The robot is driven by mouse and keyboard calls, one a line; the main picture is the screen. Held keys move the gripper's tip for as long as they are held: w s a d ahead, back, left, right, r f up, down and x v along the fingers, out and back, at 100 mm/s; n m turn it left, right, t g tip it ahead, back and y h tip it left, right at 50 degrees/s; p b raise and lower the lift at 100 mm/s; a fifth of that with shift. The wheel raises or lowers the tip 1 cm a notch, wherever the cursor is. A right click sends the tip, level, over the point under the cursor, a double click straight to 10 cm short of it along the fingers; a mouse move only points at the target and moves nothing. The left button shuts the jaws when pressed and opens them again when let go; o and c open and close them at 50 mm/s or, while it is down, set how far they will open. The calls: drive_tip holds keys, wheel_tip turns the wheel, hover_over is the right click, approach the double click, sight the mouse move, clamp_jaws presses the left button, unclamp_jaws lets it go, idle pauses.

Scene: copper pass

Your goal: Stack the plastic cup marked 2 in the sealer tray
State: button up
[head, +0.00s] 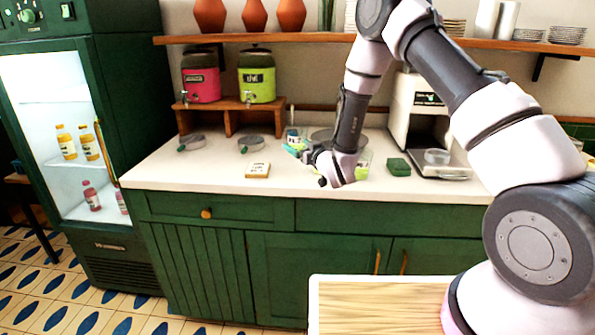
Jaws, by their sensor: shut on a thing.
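The white sealer machine (416,103) stands at the right of the counter. Its tray (447,172) is pulled out at the front, and a clear plastic cup (437,157) stands on it. I cannot read any mark on that cup. My gripper (323,165) is low over the counter, left of the sealer and apart from its tray. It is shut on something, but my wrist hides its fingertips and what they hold. No cup marked 2 can be made out.
A dark green block (398,167) lies between my gripper and the tray. Teal and lime items (298,147) lie beside my wrist. A small pale box (257,170) sits at the counter front. Pink (201,78) and lime (256,75) dispensers stand left. A shelf (290,38) runs above.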

sight(299, 176)
drive_tip(key=shift+f, duration=3.6)
drive_tip(key=shift+f, duration=0.1)
drive_tip(key=shift+f, duration=0.15)
drive_tip(key=o, duration=1.2)
drive_tip(key=shift+c, duration=0.2)
drive_tip(key=v, duration=1)
drive_tip(key=shift+s+d, duration=0.2)
drive_tip(key=shift+s, duration=0.15)
